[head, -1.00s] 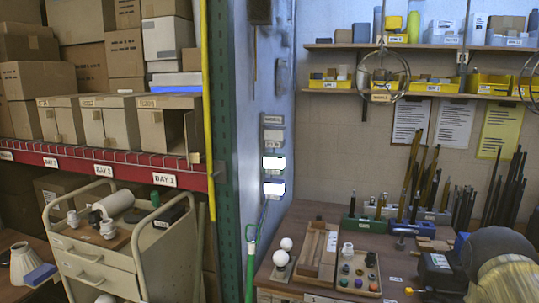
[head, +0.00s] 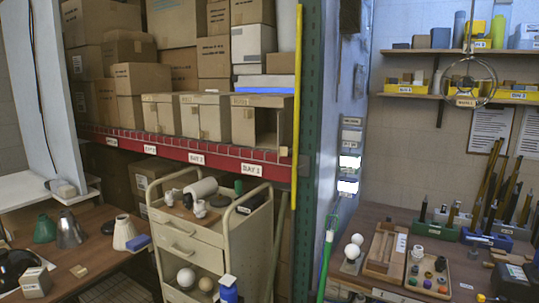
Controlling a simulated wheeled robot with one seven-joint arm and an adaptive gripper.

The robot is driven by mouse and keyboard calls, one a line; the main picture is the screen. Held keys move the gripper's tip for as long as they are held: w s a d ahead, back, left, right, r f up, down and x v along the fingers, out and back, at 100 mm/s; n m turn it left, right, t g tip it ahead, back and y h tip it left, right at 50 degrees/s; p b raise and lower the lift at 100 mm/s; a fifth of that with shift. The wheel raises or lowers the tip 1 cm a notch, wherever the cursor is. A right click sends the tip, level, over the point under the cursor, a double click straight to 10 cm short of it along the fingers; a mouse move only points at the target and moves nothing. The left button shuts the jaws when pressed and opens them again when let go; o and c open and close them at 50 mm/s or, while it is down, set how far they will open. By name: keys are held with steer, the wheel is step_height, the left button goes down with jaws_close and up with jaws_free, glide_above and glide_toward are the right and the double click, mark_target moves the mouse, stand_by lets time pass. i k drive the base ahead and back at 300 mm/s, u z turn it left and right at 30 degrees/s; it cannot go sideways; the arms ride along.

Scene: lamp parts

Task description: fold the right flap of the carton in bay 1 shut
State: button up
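Three small brown cartons stand side by side on the red-edged shelf (head: 180,152): a left carton (head: 160,115), a middle carton (head: 204,117) and a right carton (head: 243,127). The right carton has a dark open gap on its right side, with a narrow upright panel (head: 285,127) at that edge. I cannot tell whether this panel is the right flap. Bay labels run along the shelf edge, including one under the right carton (head: 251,169). Their numbers are too small to read surely, so I cannot tell which carton is in bay 1. My gripper is not in view.
A cream cart (head: 215,240) with parts on top stands before the shelf. A yellow pole (head: 297,110) and green rack upright (head: 312,120) stand right of the cartons. A wooden table (head: 95,255) with lamp shades is at left, a workbench (head: 385,215) at right.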

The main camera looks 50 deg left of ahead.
mark_target(281, 150)
steer(key=k, duration=0.45)
steer(key=u, duration=1.45)
steer(key=i, duration=0.1)
steer(key=u, duration=0.35)
